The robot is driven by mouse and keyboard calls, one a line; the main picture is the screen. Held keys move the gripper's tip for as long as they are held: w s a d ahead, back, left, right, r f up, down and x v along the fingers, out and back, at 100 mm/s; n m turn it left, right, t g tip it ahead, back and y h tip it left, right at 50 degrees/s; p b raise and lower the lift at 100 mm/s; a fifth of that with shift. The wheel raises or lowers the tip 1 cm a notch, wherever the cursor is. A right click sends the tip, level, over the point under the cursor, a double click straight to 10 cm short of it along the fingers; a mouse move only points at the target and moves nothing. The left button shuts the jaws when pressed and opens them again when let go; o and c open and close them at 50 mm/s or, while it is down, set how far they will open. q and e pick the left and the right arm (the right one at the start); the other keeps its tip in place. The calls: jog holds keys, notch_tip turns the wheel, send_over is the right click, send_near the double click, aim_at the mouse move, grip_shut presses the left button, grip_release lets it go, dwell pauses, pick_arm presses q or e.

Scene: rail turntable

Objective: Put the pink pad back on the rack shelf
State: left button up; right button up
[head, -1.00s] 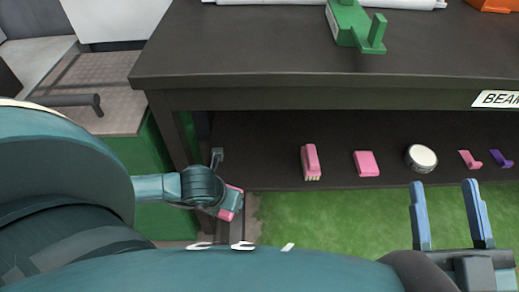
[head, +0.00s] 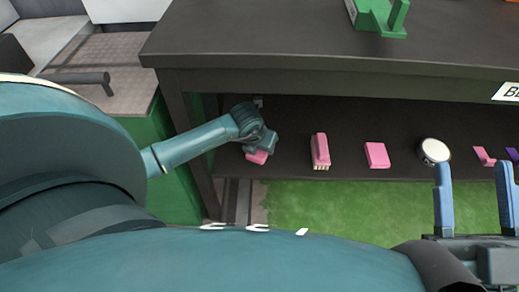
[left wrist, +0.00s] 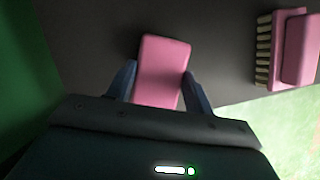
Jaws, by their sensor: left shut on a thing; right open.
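The pink pad (left wrist: 162,70) is between the two blue fingers of my left gripper (left wrist: 158,88), which is shut on it. In the head view the pad (head: 257,157) shows below my left gripper (head: 262,146), over the left end of the dark lower shelf (head: 290,122) of the rack. I cannot tell whether the pad touches the shelf. My right gripper (head: 473,200) is open and empty, in front of the shelf at the right; its blue fingers stand apart.
On the shelf stand a pink brush (head: 320,150), another pink block (head: 377,155), a round white-topped tin (head: 434,151) and small pink and purple pieces (head: 484,156). The rack's top board (head: 300,50) overhangs the shelf. A rack leg (head: 183,115) stands left of my left gripper.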

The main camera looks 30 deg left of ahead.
pick_arm(q)
jog(key=shift+f, duration=0.6)
jog(key=shift+r, duration=0.1)
pick_arm(e)
jog(key=shift+r+n+y, duration=0.4)
pick_arm(q)
jog(key=o, duration=0.9)
pick_arm(e)
jog(key=shift+r, duration=0.1)
